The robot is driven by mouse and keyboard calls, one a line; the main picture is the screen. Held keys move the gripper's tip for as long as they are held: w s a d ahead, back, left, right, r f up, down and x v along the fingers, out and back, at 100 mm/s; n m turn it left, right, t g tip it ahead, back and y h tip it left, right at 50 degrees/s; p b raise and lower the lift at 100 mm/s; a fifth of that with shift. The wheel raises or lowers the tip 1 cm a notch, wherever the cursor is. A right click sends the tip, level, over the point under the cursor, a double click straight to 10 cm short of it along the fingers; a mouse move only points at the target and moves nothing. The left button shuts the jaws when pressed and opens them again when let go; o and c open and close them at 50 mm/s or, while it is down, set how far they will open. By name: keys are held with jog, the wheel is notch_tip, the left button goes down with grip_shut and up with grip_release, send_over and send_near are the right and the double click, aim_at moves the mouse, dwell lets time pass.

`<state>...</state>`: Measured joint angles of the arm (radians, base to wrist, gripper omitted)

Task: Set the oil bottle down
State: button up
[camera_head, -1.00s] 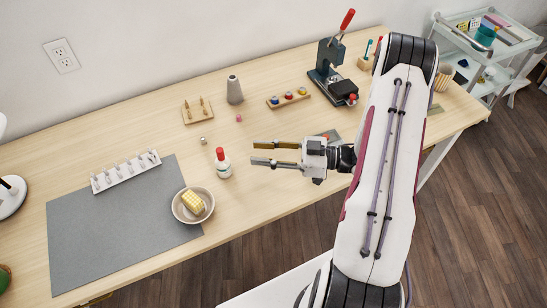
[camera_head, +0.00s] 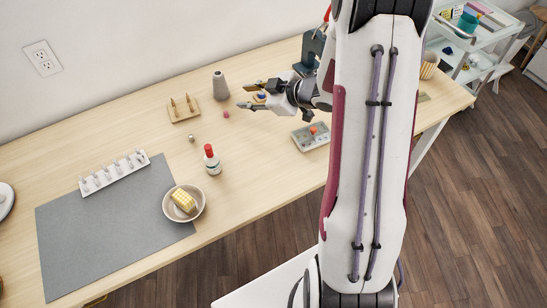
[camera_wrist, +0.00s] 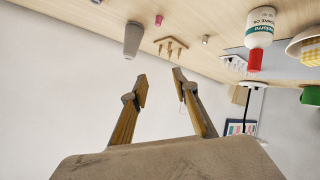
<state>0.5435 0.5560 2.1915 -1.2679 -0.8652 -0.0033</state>
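The oil bottle (camera_head: 212,161), white with a red cap and a label, stands upright on the table (camera_head: 260,193), just right of the grey mat. It also shows in the wrist view (camera_wrist: 259,32), where the picture is upside down and its label is partly readable. My gripper (camera_head: 247,96) is open and empty, to the right of and beyond the bottle, apart from it. In the wrist view my two fingers (camera_wrist: 159,82) are spread with nothing between them.
A bowl (camera_head: 168,212) holding a yellow block stands near the bottle on the mat's edge (camera_head: 90,250). A grey cone (camera_head: 220,86), a wooden peg stand (camera_head: 184,112), a white rack (camera_head: 114,173) and a grey plate with a red knob (camera_head: 310,136) are around. Table between bottle and plate is clear.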

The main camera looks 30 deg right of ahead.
jog(key=s+d+r+m+h, duration=0.1)
jog(key=d+r+m+h, duration=0.2)
jog(key=r+h, duration=0.5)
jog(key=s+r+m+g, duration=0.1)
jog(key=s+r+m, duration=0.2)
jog(key=s+r, duration=0.5)
jog(key=s+a+m+g+y, duration=0.1)
jog(key=s+a, duration=0.3)
jog(key=s, duration=0.4)
jog(key=s+a+r+m+g, duration=0.1)
jog(key=s+a+m, duration=0.1)
jog(key=s+a, duration=0.3)
jog(key=s+a+m+g+y, duration=0.1)
jog(key=s+a, duration=0.3)
jog(key=s, duration=0.6)
jog(key=shift+s+a+r+g+y, duration=0.3)
jog(key=shift+s+a+g, duration=0.1)
jog(key=shift+g, duration=0.1)
